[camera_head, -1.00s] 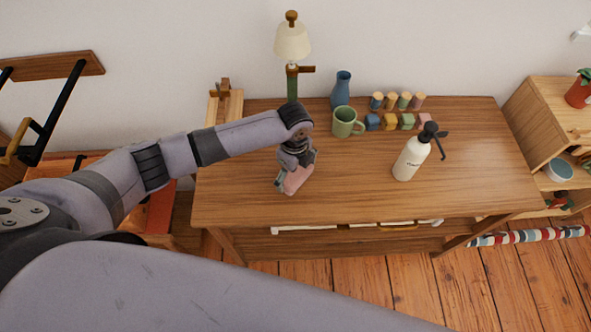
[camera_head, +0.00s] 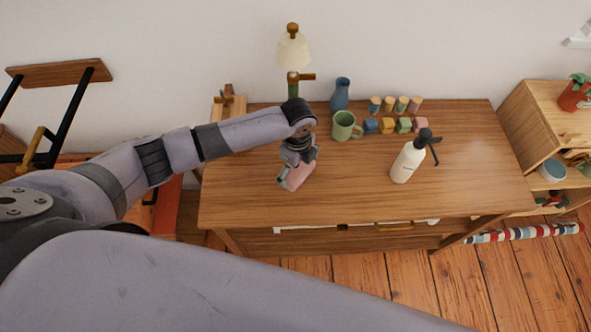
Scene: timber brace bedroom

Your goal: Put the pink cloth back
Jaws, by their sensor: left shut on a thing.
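The pink cloth (camera_head: 298,177) is a small pink shape at the fingertips of my left gripper (camera_head: 293,180). The gripper is shut on it, pointing down over the left part of the wooden table (camera_head: 350,204). Whether the cloth touches the tabletop I cannot tell. The gripper and wrist hide part of the cloth. My right gripper is not in view.
A white spray bottle (camera_head: 408,162) stands right of the gripper. Behind are a green mug (camera_head: 343,127), a blue vase (camera_head: 340,94), a lamp (camera_head: 293,52) and several coloured blocks (camera_head: 387,125). The table's front middle is clear. A shelf (camera_head: 540,125) stands at right.

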